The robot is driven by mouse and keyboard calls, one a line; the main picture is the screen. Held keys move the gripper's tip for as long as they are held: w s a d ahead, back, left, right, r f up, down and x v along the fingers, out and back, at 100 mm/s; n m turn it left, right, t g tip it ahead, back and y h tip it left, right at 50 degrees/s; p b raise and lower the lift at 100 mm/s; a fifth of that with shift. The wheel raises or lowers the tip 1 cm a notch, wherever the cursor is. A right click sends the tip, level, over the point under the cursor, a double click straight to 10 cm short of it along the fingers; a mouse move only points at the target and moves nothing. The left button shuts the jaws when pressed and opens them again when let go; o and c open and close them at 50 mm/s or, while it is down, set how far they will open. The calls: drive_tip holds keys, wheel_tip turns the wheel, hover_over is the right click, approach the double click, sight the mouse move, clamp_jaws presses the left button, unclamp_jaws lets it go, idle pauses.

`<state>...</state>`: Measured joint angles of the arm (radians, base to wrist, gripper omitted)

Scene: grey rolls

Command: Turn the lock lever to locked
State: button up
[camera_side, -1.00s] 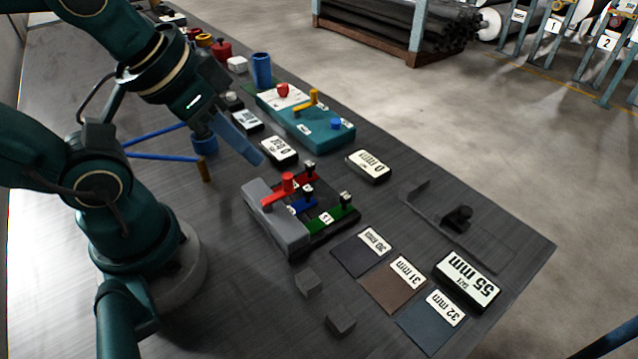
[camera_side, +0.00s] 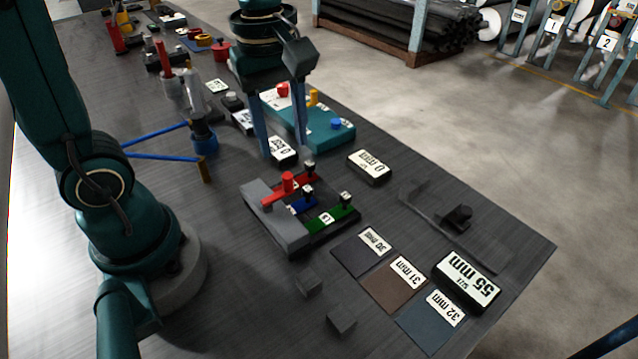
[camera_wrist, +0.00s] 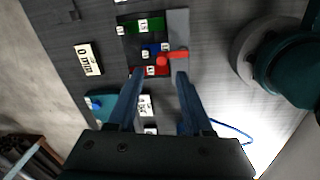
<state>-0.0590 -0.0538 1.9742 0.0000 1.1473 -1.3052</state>
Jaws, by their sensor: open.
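A grey block (camera_side: 287,232) carries a red lever (camera_side: 273,197) with an upright red knob, lying across toward red, blue and green strips with black knobs. The red lever also shows in the wrist view (camera_wrist: 176,55). I cannot tell which end counts as locked. A teal box (camera_side: 325,136) behind has a red knob, a yellow handle and a blue button. My gripper (camera_side: 283,154) points down, its two blue fingers apart and empty, above and behind the grey block. In the wrist view my gripper (camera_wrist: 160,74) has its fingertips near the block's red strip, the red lever's knob between and beyond them.
A black label block (camera_side: 369,168) stands right of the grey block. Several flat mats lie in front, with a 55 mm block (camera_side: 466,283) beside them. Two small dark blocks (camera_side: 341,321) lie at the front. A blue holder with rods (camera_side: 204,142) stands left.

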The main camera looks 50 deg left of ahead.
sight(287, 175)
drive_tip(key=shift+w+a+f+g, duration=0.1)
drive_tip(key=shift+f+g, duration=0.1)
drive_tip(key=shift+f, duration=0.2)
drive_tip(key=shift+w+a+f+g, duration=0.1)
drive_tip(key=shift+f+g, duration=0.1)
drive_tip(key=shift+f, duration=2.8)
clamp_jaws()
